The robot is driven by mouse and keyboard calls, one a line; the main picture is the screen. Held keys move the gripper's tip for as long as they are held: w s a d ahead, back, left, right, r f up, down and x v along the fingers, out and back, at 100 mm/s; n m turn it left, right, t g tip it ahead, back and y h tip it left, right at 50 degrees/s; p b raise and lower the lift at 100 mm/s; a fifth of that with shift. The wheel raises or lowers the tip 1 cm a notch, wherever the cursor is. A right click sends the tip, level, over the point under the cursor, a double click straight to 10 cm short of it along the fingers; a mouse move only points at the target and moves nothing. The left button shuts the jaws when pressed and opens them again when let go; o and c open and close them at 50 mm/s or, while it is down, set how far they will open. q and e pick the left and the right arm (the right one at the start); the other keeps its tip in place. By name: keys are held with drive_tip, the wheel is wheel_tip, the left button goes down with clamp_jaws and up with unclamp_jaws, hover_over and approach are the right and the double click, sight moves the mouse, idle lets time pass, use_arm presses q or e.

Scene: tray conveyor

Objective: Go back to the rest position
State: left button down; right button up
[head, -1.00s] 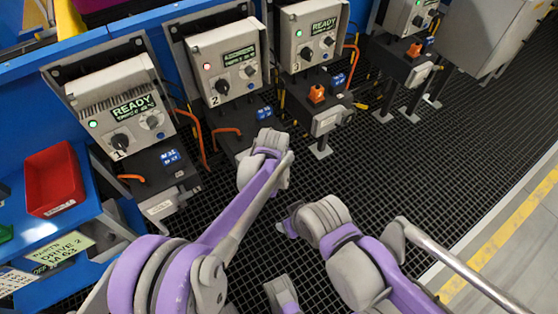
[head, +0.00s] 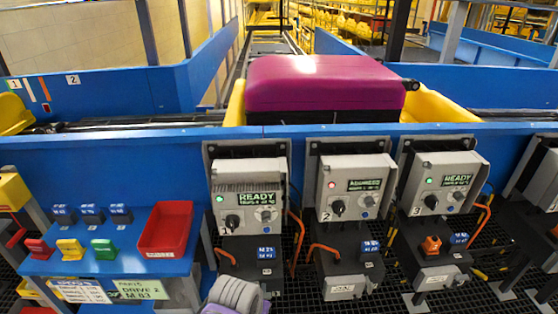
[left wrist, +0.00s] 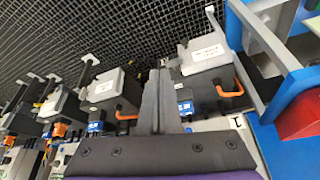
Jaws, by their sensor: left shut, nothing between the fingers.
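My left gripper (left wrist: 162,82) shows in the left wrist view, its two dark fingers pressed together with nothing between them. It is in front of the control stations, apart from them as far as I can tell. My right gripper is in neither view.
Station 1 (head: 247,172) and station 3 (head: 447,162) read READY with green lights; station 2 (head: 352,162) shows a red light. A red bin (head: 165,228) sits on the blue shelf (head: 75,265).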

use_arm(q)
drive_tip(key=s+a+f+n+y, duration=0.1)
drive_tip(key=s+a+f+n, duration=0.15)
drive_tip(key=s+a, duration=1.1)
wheel_tip(320, 180, up, 14)
drive_tip(key=w+t+p, duration=0.1)
drive_tip(key=p, duration=1.1)
drive_tip(key=shift+d, duration=0.4)
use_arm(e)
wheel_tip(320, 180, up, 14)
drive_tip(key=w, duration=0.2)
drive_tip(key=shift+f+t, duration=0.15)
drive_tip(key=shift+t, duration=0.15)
use_arm(q)
drive_tip(key=shift+s+n, duration=0.2)
drive_tip(key=shift+n, duration=0.05)
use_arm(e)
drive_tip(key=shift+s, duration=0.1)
use_arm(q)
drive_tip(key=shift+w, duration=0.1)
